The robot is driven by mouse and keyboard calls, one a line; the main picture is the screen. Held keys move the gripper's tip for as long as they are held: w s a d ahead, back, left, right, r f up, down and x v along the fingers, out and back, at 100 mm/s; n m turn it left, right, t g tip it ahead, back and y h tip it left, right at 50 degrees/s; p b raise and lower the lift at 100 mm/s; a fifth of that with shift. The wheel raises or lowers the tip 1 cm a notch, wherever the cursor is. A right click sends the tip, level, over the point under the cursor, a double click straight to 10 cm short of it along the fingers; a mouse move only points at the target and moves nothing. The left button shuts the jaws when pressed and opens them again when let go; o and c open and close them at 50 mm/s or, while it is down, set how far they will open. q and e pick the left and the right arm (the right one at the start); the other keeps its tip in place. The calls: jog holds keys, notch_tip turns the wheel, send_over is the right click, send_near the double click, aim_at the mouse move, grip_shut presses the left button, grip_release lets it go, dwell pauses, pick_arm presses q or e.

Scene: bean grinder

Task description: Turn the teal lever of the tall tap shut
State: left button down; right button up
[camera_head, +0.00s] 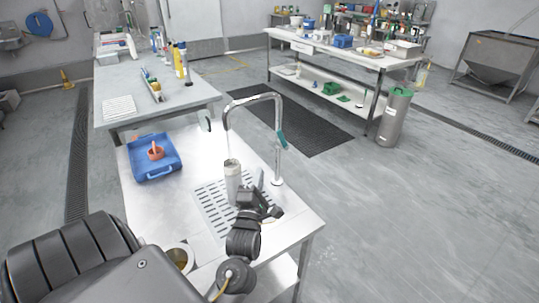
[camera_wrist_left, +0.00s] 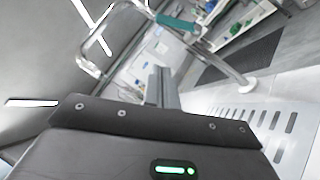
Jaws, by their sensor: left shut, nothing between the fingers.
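The tall tap (camera_head: 252,99) is a chrome arch standing on the right side of the steel counter. Its teal lever (camera_head: 282,139) sits on the upright, and also shows at the top of the left wrist view (camera_wrist_left: 177,23). A thin pale stream, apparently water, drops from the spout toward a grey cylindrical cup (camera_head: 232,182) on the slotted drain. My left gripper (camera_head: 261,178) is beside the cup, below the lever and apart from it. Its fingers (camera_wrist_left: 160,80) are shut and empty. My right gripper is not in view.
A blue tray (camera_head: 143,172) holding an orange item is at the counter's left. A round container (camera_head: 181,257) stands near the front edge. A small dark curved fixture (camera_head: 208,121) is at the back. A long table (camera_head: 190,97) with bottles adjoins behind; open floor lies right.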

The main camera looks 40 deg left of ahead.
aim_at(280, 134)
pick_arm(q)
jog(key=w+d+p+x, duration=0.1)
jog(key=d+p+x, duration=0.1)
jog(key=x, duration=1)
jog(key=shift+r+p, duration=0.25)
jog(key=shift+p, duration=0.5)
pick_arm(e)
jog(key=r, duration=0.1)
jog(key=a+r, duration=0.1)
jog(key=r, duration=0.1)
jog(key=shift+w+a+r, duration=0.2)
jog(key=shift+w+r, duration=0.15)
pick_arm(q)
jog(key=shift+w+d, duration=0.1)
jog(key=shift+d, duration=0.1)
jog(key=r+m+g+h+p, duration=0.1)
jog(key=p, duration=0.2)
jog(key=w+r+m+p, duration=0.1)
jog(key=p, duration=0.3)
jog(key=shift+w+d+r+m+g+h, duration=0.2)
jog(key=shift+m+g+h, duration=0.2)
jog(key=shift+w+p, duration=0.2)
jog(key=shift+p, duration=0.2)
jog(key=shift+w+d+f, duration=0.1)
jog(key=shift+w+d, duration=0.1)
jog(key=shift+w, duration=0.1)
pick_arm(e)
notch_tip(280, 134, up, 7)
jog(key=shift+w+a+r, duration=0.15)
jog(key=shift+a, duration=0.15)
